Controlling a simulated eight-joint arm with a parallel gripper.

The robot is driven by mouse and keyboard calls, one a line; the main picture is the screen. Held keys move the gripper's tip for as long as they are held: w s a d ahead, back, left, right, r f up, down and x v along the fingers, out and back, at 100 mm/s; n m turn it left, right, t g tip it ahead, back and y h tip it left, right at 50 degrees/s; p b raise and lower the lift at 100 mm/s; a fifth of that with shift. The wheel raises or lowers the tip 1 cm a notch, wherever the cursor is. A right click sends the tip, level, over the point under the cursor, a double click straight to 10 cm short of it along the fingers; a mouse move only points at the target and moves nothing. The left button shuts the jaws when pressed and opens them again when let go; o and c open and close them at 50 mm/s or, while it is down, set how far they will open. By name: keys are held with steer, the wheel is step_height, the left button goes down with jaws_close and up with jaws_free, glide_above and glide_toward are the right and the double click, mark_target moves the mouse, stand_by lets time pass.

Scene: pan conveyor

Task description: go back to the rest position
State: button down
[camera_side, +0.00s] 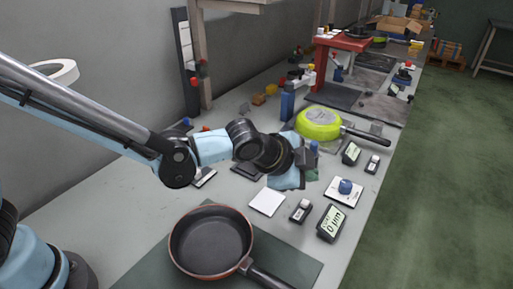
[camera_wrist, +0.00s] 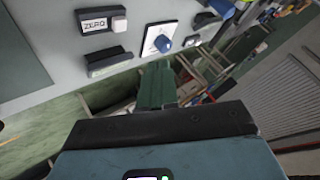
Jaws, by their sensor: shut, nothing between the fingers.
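My gripper (camera_side: 311,160) hangs in the air over the bench in the side view, to the right of my wrist and above the small devices. Its fingers (camera_wrist: 157,85) show in the wrist view as a green block, shut together with nothing between them. A copper-rimmed dark pan (camera_side: 210,243) lies on a dark mat (camera_side: 298,266) at the front of the bench, below and left of my gripper.
A white plate (camera_side: 267,201), a button box (camera_side: 300,211), a display (camera_side: 331,223) and a blue knob (camera_side: 345,186) sit on the bench (camera_side: 150,228). The knob also shows in the wrist view (camera_wrist: 162,43). A blue bottle (camera_side: 287,101) and a red stand (camera_side: 342,42) are farther back.

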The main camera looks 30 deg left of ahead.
stand_by(0.4)
steer(key=s+a+r+n+y, duration=0.1)
steer(key=s+a+r+n, duration=0.25)
steer(key=a, duration=0.45)
steer(key=s+a+r+n+y, duration=0.15)
steer(key=a+n, duration=0.25)
steer(key=a, duration=0.4)
steer(key=s+a+n+g+y, duration=0.1)
steer(key=s+a+n, duration=0.5)
steer(key=s+a, duration=0.4)
